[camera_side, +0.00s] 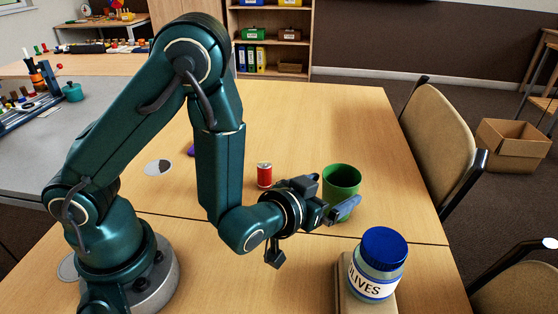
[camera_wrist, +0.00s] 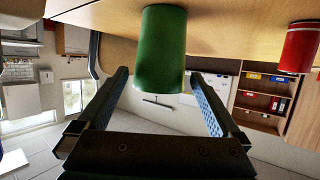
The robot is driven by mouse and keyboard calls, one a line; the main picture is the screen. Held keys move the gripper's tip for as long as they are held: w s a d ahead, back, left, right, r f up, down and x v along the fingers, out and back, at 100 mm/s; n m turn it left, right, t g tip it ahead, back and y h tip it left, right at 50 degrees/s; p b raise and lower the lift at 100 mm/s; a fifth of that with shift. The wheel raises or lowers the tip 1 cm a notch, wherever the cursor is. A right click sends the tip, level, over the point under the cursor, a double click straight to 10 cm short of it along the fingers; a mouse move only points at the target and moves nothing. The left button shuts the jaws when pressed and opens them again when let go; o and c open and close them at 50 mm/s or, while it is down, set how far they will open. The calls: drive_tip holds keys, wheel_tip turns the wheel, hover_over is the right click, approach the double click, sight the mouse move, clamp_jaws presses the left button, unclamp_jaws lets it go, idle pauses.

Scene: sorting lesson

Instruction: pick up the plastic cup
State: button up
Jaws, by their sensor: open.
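A green plastic cup (camera_side: 341,186) stands upright on the wooden table in the side view, at the right of my gripper (camera_side: 335,205). The cup (camera_wrist: 161,50) also shows in the wrist view, where the picture is upside down. There it appears beyond the tips of my gripper (camera_wrist: 165,80), with one finger on each side of its line. The jaws are apart with nothing held between them. In the side view, part of my gripper covers the cup's lower left side. I cannot tell whether a finger touches the cup.
A red can (camera_side: 264,175) stands left of the cup; it also shows in the wrist view (camera_wrist: 299,48). An olives jar (camera_side: 379,265) with a blue lid stands on a block (camera_side: 345,294) in front. Chairs (camera_side: 432,140) line the right edge. The table behind the cup is clear.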

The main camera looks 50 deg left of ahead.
sight(348, 181)
drive_tip(key=x, duration=0.7)
drive_tip(key=shift+w+a, duration=0.1)
drive_tip(key=shift+w, duration=0.05)
drive_tip(key=c, duration=1.1)
